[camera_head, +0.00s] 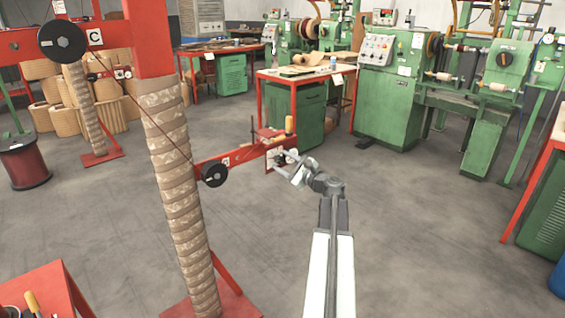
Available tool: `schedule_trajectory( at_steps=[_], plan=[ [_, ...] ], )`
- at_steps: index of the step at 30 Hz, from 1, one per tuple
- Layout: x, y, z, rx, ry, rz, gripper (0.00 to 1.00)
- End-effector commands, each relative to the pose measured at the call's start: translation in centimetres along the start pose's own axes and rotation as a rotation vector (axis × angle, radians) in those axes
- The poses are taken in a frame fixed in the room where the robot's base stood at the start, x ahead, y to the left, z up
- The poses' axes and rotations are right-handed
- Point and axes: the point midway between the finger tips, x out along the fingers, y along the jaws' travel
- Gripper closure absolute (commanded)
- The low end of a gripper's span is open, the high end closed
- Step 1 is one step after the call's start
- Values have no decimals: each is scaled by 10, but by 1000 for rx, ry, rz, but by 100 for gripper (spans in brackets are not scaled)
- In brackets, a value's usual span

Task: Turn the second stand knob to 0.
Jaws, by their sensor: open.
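A red stand arm (240,155) reaches right from the wrapped column in the middle of the view. At its right end is a small pale plate (270,162) with a dark part on it that may be a knob. My gripper (287,164) is open at this plate and partly covers it. I cannot tell whether the jaws are around the knob or touch it. The knob's setting and any numbers are too small to read. A similar small plate (122,73) shows on the farther stand at the left, below the letter C.
The wrapped column (172,190) stands left of my arm. Grey floor (430,240) is free on the right.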

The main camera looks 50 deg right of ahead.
Motion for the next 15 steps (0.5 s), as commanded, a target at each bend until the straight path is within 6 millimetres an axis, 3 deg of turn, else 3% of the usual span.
schedule_trajectory(
  at_steps=[10,11,15],
  plan=[
    [9,0,0,-1,0,0,49],
    [9,0,0,-1,1,0,55],
    [9,0,0,-1,1,0,94]
  ],
)
